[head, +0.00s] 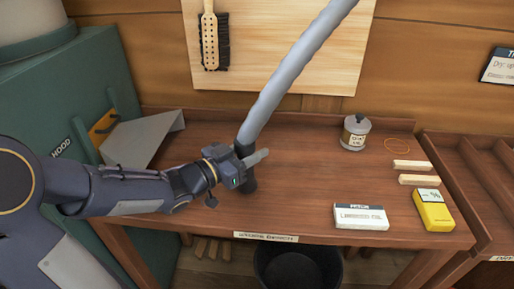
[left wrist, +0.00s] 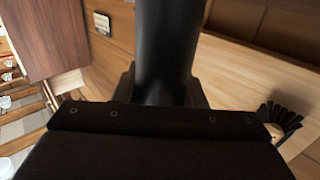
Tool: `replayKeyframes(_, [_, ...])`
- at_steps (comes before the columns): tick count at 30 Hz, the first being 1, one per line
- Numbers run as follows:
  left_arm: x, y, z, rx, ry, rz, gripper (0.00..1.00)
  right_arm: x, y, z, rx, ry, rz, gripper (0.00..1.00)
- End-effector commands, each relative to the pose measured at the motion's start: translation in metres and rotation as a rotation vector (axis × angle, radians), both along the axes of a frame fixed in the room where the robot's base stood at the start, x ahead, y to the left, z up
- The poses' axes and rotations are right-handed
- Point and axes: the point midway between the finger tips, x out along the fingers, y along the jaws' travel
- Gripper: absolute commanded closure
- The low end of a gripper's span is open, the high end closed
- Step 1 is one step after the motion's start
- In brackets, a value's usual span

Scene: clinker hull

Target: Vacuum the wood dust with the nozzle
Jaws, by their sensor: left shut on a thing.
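A black vacuum nozzle (head: 249,183) stands near upright at the lower end of a thick grey hose (head: 290,75), over the front middle of the workbench (head: 290,200). My left gripper (head: 254,162) is shut around the nozzle. In the left wrist view the black tube of the nozzle (left wrist: 169,50) runs up between the fingers of my left gripper (left wrist: 168,92). The nozzle's mouth is low, close to the bench top; I cannot tell whether it touches. I cannot make out any wood dust on the bench. My right gripper is not in view.
A lidded jar (head: 355,135), two pale wood strips (head: 418,179), a white labelled box (head: 361,217) and a yellow box (head: 433,212) stand on the bench's right side. A grey dustpan-like scoop (head: 145,137) lies back left. A black bin (head: 298,268) is below the front edge.

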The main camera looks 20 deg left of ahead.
Motion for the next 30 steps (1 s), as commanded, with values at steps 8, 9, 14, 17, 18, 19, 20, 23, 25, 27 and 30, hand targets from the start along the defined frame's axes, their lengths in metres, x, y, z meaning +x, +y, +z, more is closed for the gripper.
replayKeyframes(8, [-0.003, 0.014, 0.001, 0.001, -0.001, 0.002, 1.0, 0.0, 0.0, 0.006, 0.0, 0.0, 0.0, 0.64])
replayKeyframes(9, [-0.003, 0.016, 0.001, 0.001, -0.001, 0.002, 1.0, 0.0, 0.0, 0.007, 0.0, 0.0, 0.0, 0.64])
replayKeyframes(14, [-0.006, 0.023, 0.001, 0.0, 0.0, 0.001, 1.0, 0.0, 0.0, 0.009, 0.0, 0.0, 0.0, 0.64])
replayKeyframes(17, [-0.007, 0.026, 0.001, 0.0, 0.0, 0.001, 1.0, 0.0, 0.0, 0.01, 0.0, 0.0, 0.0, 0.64])
replayKeyframes(18, [-0.007, 0.026, 0.0, 0.0, 0.0, 0.0, 1.0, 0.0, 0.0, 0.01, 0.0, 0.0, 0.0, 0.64])
replayKeyframes(19, [-0.007, 0.027, 0.0, 0.0, 0.0, 0.0, 1.0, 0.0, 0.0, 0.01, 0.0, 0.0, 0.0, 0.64])
replayKeyframes(20, [-0.007, 0.027, 0.0, 0.0, 0.0, 0.0, 1.0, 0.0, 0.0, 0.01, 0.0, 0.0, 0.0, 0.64])
replayKeyframes(23, [-0.007, 0.027, 0.0, -0.001, -0.001, -0.001, 1.0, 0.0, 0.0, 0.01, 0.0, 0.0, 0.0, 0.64])
replayKeyframes(25, [-0.007, 0.027, 0.0, -0.001, -0.001, 0.0, 1.0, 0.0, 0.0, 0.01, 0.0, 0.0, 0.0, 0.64])
replayKeyframes(27, [-0.007, 0.027, 0.0, -0.001, -0.001, 0.0, 1.0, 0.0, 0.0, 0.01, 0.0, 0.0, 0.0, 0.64])
replayKeyframes(30, [-0.007, 0.027, 0.0, -0.001, -0.001, 0.0, 1.0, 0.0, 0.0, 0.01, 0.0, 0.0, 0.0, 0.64])
